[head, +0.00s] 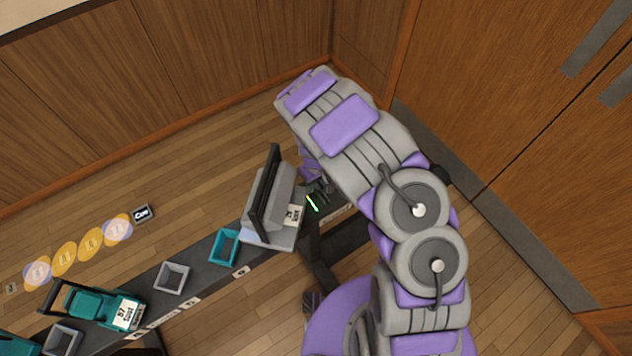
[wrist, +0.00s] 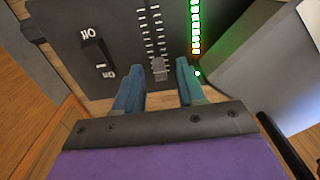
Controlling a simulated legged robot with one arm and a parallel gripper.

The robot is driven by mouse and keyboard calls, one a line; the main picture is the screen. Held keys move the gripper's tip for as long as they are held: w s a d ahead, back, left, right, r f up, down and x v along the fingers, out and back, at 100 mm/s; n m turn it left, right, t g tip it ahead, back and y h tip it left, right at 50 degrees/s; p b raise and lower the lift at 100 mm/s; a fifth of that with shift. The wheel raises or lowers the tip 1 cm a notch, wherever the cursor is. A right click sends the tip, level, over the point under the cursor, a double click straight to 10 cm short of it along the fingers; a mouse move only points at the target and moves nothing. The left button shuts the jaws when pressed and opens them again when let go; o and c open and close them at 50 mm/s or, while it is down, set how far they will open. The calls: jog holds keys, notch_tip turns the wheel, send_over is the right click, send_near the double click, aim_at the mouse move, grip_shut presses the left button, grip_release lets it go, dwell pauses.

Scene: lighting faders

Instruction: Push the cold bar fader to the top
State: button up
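In the wrist view a dark panel (wrist: 125,20) carries a fader slot with white tick marks on both sides. A grey fader knob (wrist: 159,67) sits at the slot's end nearest my gripper. My gripper (wrist: 158,75) is open, with one teal finger on each side of the knob and gaps visible on both sides. A lit green-to-yellow light strip (wrist: 195,28) runs right of the slot. In the head view the panel's green light (head: 313,203) shows beneath my arm; my fingers are mostly hidden there. No name for this fader is readable.
An On/Off switch (wrist: 95,55) is left of the slot. A grey block-shaped unit (head: 275,205) stands close beside the panel. Teal and grey open boxes (head: 224,246) line the dark bench. Yellow and pale light spots (head: 91,241) lie on the wooden floor. Wooden cabinets stand behind.

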grip_shut()
dwell(0.4)
dwell(0.4)
